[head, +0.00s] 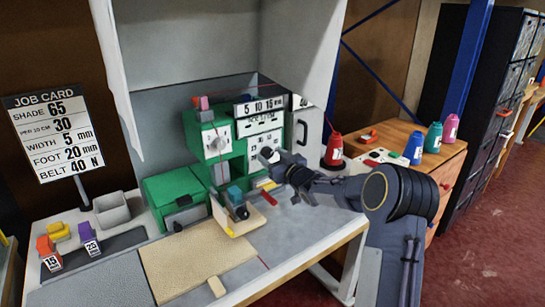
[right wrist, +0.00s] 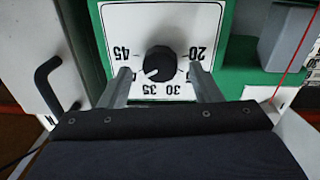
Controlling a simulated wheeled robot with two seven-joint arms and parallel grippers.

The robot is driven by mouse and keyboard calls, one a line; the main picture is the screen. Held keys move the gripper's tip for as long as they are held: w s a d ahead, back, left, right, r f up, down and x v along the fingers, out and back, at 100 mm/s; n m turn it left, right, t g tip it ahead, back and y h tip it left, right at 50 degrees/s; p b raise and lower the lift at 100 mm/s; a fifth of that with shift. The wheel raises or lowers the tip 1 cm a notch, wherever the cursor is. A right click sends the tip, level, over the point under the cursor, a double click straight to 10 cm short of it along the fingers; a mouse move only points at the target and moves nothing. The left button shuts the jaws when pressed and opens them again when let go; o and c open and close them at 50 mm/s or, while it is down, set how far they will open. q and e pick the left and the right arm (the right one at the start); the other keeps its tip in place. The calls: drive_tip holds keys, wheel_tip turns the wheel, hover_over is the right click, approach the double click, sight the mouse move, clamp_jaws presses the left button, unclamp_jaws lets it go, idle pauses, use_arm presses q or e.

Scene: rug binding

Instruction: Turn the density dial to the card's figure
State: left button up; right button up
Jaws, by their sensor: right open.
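The density dial, a black round knob (right wrist: 160,62), sits on a white plate (right wrist: 112,20) on the green machine (head: 157,187). In the right wrist view its figures appear upside down; 45, 35, 30 and 20 are readable, others are hidden by the fingers. A pale mark on the knob points lower left, to the 45 side of 35. My right gripper (right wrist: 163,88) is open, one finger on each side of the knob; contact cannot be told. In the head view it (head: 268,158) reaches the machine's front. The job card (head: 53,132) reads "PER 10 CM 30". My left gripper is not in view.
A tan pad (head: 190,262) lies at the table's front. Orange and purple feet (head: 84,231) and a grey bin (head: 111,209) are at the left. Several thread cones (head: 414,147) stand on the wooden cabinet at the right. A red thread (right wrist: 296,50) runs beside my right gripper.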

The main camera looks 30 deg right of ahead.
drive_tip(key=shift+w, duration=0.3)
drive_tip(key=c, duration=1)
drive_tip(key=shift+f+n+b, duration=0.2)
drive_tip(key=shift+n+b, duration=0.6)
drive_tip(key=shift+b, duration=0.4)
drive_tip(key=n+b, duration=0.5)
drive_tip(key=shift+a+f, duration=0.1)
drive_tip(key=n+b, duration=0.3)
drive_tip(key=n, duration=0.2)
drive_tip(key=shift+n+t+y+b, duration=0.3)
drive_tip(key=shift+n+b, duration=1)
drive_tip(key=shift+n, duration=1)
